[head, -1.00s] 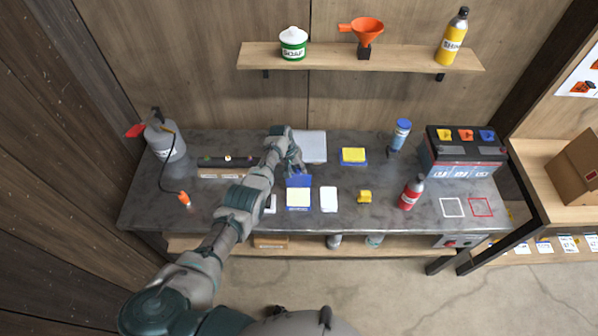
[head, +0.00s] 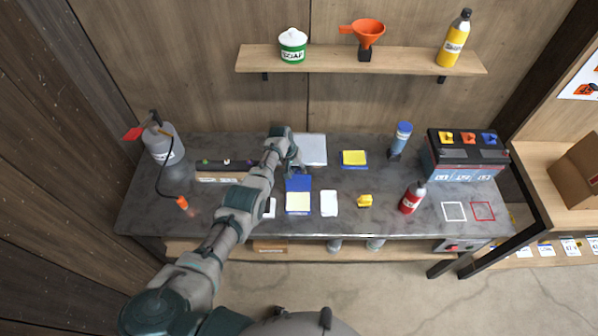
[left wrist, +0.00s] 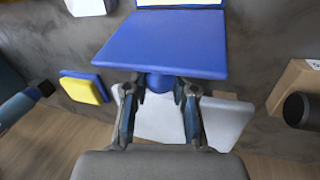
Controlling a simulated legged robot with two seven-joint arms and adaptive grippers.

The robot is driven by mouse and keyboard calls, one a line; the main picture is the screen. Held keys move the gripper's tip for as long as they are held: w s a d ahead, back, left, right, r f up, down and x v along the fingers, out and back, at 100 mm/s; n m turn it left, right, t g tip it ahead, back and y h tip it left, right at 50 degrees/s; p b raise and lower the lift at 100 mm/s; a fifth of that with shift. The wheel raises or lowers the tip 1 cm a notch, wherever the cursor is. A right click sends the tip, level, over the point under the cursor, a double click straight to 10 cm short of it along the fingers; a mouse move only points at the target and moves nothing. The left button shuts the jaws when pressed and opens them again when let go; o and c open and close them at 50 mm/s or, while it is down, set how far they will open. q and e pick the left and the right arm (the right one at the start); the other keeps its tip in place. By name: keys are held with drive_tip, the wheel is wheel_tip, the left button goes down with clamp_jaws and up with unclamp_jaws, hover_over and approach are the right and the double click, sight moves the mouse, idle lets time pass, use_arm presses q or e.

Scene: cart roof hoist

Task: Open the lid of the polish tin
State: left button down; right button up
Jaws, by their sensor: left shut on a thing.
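The polish tin (head: 298,211) is a blue box with a label on its front edge and pale yellow contents, lying in the middle of the bench. Its blue lid (head: 298,183) is raised at the back, leaving the contents uncovered. My left gripper (head: 298,171) is behind the lid. In the left wrist view, the lid (left wrist: 160,45) shows as a wide blue plate, and my left gripper (left wrist: 160,88) is shut on a small blue knob at its edge. The fingers partly hide the knob. My right gripper is out of view.
A white card (head: 329,203) lies right of the tin, and a grey pad (head: 312,149) behind. A yellow-topped blue block (head: 354,158), yellow object (head: 365,201), red bottle (head: 412,198) and battery (head: 463,160) stand farther right. A grey sprayer (head: 164,144) stands left.

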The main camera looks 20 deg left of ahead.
use_arm(q)
drive_tip(key=c, duration=0.9)
unclamp_jaws()
drive_tip(key=shift+a+f, duration=0.1)
drive_tip(key=shift+f, duration=0.1)
drive_tip(key=shift+c, duration=0.2)
drive_tip(key=shift+w, duration=0.15)
drive_tip(key=shift+r, duration=0.1)
drive_tip(key=v, duration=1.1)
drive_tip(key=shift+a+r, duration=0.25)
drive_tip(key=shift+r, duration=0.05)
drive_tip(key=shift+f, duration=0.1)
